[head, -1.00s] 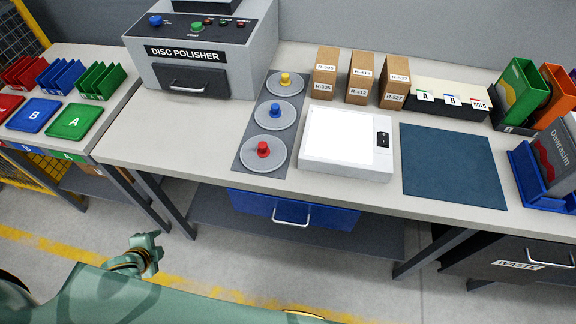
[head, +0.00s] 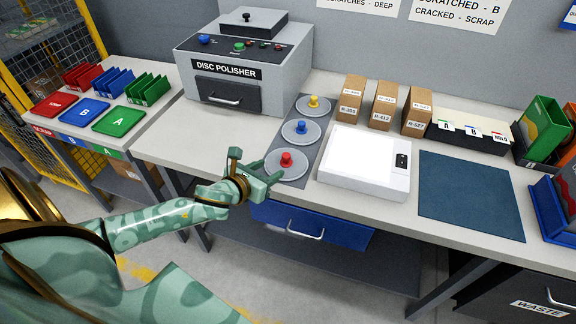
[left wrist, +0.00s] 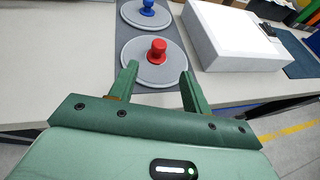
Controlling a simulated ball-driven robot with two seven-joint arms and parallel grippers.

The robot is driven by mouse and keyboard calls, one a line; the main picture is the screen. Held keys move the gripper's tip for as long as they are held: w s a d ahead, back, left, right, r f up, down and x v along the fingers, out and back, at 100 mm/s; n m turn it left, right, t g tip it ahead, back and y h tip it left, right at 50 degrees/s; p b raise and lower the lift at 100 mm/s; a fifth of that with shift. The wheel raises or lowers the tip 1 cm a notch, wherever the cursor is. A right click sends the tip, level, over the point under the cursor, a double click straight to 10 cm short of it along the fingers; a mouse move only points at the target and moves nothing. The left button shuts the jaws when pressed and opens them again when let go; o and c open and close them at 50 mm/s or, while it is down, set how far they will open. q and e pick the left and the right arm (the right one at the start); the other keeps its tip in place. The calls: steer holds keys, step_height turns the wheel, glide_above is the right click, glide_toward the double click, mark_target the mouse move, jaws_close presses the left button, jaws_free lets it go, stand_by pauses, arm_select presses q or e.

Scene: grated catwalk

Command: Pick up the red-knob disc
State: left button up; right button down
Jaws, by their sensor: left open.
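The red-knob disc (head: 286,163) is a flat grey disc with a red knob at its centre. It lies on the dark grey mat (head: 289,180) at the end nearest the bench's front edge. My left gripper (head: 262,172) is at the bench's front edge, just left of and in front of this disc. In the left wrist view its two fingers (left wrist: 158,83) are open and empty, pointing at the red-knob disc (left wrist: 157,50), with the knob centred ahead of and between the fingertips. My right gripper does not show.
The blue-knob disc (head: 301,127) and yellow-knob disc (head: 313,103) lie behind on the same mat. A white light box (head: 362,162) stands close to the right. The disc polisher (head: 243,66) is at the back left. A blue drawer (head: 310,226) hangs below the bench front.

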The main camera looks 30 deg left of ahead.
mark_target(284, 159)
arm_select(q)
steer(key=b+x, duration=0.1)
steer(key=x, duration=0.3)
steer(key=shift+w+f, duration=0.25)
steer(key=shift+w, duration=0.05)
steer(key=x, duration=0.2)
steer(key=b+x, duration=0.1)
steer(key=x, duration=0.2)
steer(key=shift+w+a+r+b, duration=0.1)
steer(key=shift+w+r+b, duration=0.05)
steer(key=shift+w+b, duration=0.2)
steer(key=shift+r, duration=0.1)
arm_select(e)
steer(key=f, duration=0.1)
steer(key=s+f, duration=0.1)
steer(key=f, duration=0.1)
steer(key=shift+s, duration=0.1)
arm_select(q)
jaws_close()
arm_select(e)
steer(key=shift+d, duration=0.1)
